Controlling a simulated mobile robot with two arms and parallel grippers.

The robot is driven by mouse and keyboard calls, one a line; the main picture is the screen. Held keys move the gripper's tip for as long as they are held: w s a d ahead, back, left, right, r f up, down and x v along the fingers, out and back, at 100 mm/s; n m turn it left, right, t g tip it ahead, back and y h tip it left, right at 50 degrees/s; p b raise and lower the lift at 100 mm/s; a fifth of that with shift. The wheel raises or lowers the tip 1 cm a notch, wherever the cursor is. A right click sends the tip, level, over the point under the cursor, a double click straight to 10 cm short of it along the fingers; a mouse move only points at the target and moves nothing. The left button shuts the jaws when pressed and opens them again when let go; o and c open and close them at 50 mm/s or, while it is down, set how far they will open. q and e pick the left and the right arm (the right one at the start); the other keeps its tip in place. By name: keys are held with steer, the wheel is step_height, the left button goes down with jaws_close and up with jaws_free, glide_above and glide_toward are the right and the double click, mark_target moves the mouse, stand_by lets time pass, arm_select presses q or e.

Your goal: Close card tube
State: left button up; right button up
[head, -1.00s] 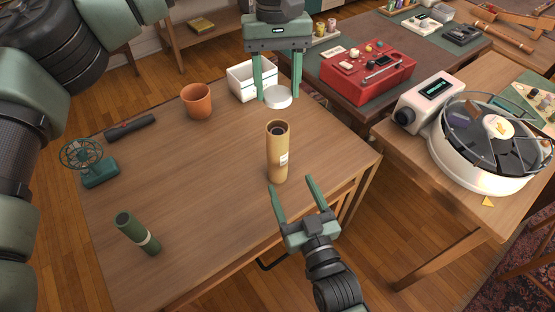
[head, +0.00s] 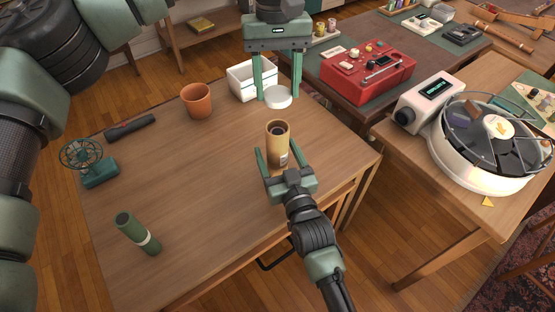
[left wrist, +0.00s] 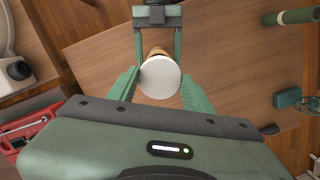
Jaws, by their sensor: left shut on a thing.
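The tan card tube (head: 277,135) stands upright on the wooden table in the head view, its open dark mouth facing up. My left gripper (head: 279,90) points down behind and above it, shut on a round white cap (head: 278,98). In the left wrist view the cap (left wrist: 160,77) sits between the fingertips and hides most of the tube (left wrist: 155,51). My right gripper (head: 287,158) comes from the front, its fingers open on either side of the tube's lower part. The gap looks wider than the tube. The right gripper's body partly hides the tube's base.
A terracotta pot (head: 197,102), a white box (head: 251,80), a dark cylinder (head: 130,127), a small green fan (head: 92,165) and a green tube (head: 138,233) stand or lie on the table. A red case (head: 367,70) is on another table. The table's middle-left is clear.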

jaws_close()
arm_select(q)
steer(key=shift+f, duration=2.5)
steer(key=shift+f, duration=0.1)
steer(key=shift+f, duration=0.8)
steer(key=shift+f, duration=0.65)
steer(key=o, duration=1.4)
